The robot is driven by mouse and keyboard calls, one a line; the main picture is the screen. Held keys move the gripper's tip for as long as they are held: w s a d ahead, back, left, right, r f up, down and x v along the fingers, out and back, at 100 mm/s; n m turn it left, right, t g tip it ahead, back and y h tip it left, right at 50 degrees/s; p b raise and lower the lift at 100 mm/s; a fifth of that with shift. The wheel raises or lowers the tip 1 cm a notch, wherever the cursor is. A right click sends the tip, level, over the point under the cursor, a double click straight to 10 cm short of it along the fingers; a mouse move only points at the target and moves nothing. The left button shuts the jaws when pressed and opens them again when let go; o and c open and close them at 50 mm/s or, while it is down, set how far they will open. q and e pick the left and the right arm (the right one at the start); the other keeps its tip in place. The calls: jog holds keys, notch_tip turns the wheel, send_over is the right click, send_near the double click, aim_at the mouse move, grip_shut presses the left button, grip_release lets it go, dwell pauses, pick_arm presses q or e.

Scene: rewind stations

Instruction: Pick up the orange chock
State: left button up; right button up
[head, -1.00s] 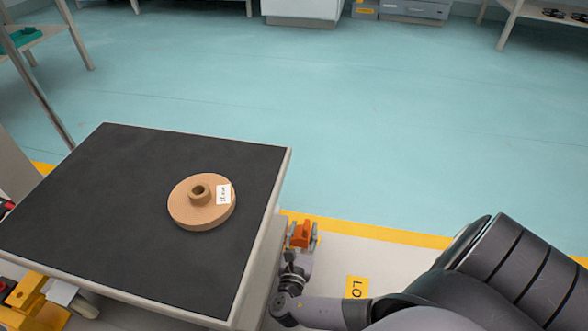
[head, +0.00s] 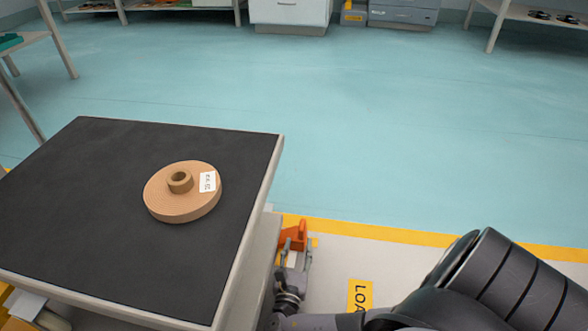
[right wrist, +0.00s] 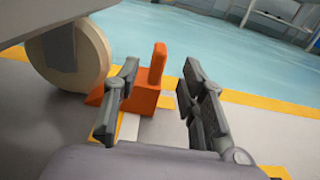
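The orange chock (head: 294,236) is on the floor beside the right edge of the cart in the head view. In the right wrist view the chock (right wrist: 157,72) shows an upright block rising from a lower base, beside a caster wheel. My right gripper (head: 294,258) is open. In the right wrist view its two fingers (right wrist: 158,95) are apart, with the upright part visible in the gap, closer to the left finger. The left finger hides part of the base. I cannot tell whether a finger touches it. My left gripper is not in view.
The cart's dark top (head: 110,220) carries a tan roll (head: 182,192) with a white label. Its caster wheel (right wrist: 88,62) stands close to the left finger. A yellow floor line (head: 420,240) and a yellow label (head: 360,295) lie right. Blue floor beyond is open.

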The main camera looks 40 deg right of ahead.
aim_at(301, 231)
jog(key=shift+x, duration=0.85)
jog(key=b+x, duration=0.3)
jog(key=x, duration=0.1)
jog(key=shift+w+d, duration=0.15)
jog(key=shift+d, duration=0.15)
jog(key=shift+w+d+r, duration=0.15)
jog(key=shift+d, duration=0.05)
grip_shut()
jog(key=shift+r, duration=0.1)
